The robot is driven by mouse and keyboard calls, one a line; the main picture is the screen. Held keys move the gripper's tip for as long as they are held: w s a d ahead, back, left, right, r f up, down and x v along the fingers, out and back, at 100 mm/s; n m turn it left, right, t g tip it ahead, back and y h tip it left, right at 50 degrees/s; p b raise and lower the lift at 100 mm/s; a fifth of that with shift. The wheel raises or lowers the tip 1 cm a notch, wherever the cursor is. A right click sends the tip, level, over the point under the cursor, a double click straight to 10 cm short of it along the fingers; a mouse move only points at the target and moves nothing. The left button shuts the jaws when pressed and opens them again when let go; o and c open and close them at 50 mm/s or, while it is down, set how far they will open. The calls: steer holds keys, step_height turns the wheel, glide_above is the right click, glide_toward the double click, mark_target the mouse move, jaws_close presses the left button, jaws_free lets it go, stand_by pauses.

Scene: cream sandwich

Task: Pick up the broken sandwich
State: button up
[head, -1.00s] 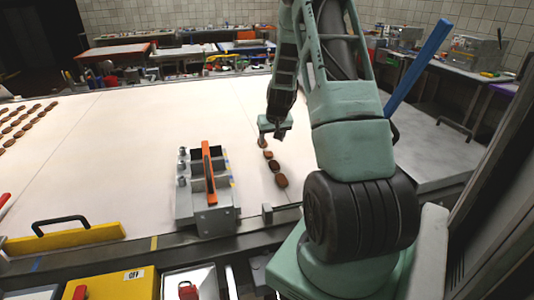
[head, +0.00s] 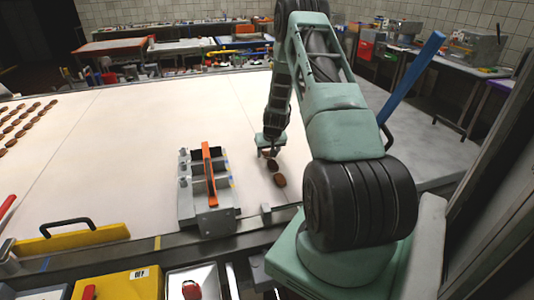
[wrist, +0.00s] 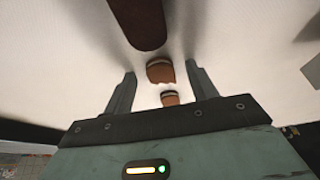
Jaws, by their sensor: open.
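The broken sandwich (wrist: 160,71) shows in the wrist view as two brown pieces with pale cream edges, split by a gap. The second piece (wrist: 170,98) lies closer to the gripper's palm. My gripper (wrist: 161,69) is open, with one finger on each side of the pieces and clear space to both. In the head view my gripper (head: 270,150) is low over the row of sandwiches and partly hides it. Two brown sandwiches there (head: 272,165) (head: 279,181) lie just in front of it. Whether the fingertips touch the table is unclear.
A dark brown whole sandwich (wrist: 138,22) lies just beyond the fingertips in the wrist view. A grey metal holder with an orange bar (head: 208,175) stands left of the row. More sandwiches (head: 20,125) lie far left. The pale table (head: 110,150) between is clear.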

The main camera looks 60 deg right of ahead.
steer(key=c, duration=1)
steer(key=shift+c, duration=0.2)
